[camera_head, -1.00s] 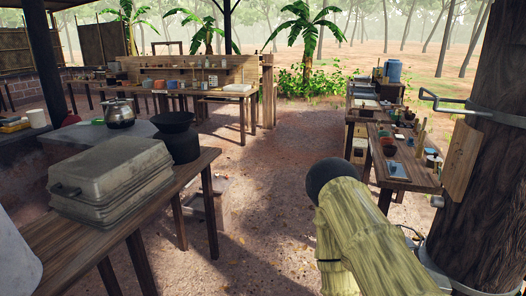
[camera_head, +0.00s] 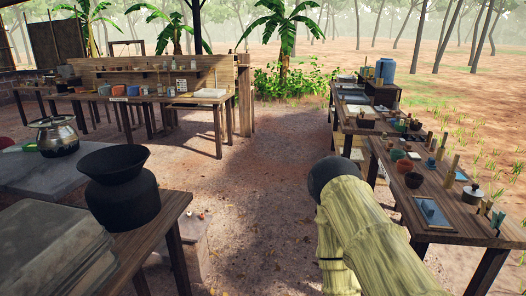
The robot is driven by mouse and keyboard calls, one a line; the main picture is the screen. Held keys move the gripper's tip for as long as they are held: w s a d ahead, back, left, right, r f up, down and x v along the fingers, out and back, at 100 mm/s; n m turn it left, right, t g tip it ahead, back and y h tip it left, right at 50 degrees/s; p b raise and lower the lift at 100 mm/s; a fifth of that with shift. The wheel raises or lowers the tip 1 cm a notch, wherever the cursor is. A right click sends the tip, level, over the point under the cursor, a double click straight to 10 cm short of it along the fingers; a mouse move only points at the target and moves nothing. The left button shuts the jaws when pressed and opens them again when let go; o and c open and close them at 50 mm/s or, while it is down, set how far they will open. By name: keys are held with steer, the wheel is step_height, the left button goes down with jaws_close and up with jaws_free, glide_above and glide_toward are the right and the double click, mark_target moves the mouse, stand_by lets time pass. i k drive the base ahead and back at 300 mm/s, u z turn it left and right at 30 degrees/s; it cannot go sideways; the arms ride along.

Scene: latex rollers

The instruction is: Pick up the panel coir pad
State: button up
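I cannot pick out a coir pad in this view; the small items on the tables are too far off to tell. A bamboo-textured part of my own arm with a dark rounded end rises at the lower right. My gripper is not in view.
A right-hand wooden table (camera_head: 449,207) carries bowls and small items, with another table behind it. A back bench (camera_head: 215,117) holds several small items. The dirt floor (camera_head: 268,150) between is clear.

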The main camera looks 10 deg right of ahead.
mark_target(390, 146)
steer(key=z, duration=0.25)
steer(key=i, duration=1.65)
steer(key=z, duration=0.7)
steer(key=i, duration=1.6)
steer(key=z, duration=0.3)
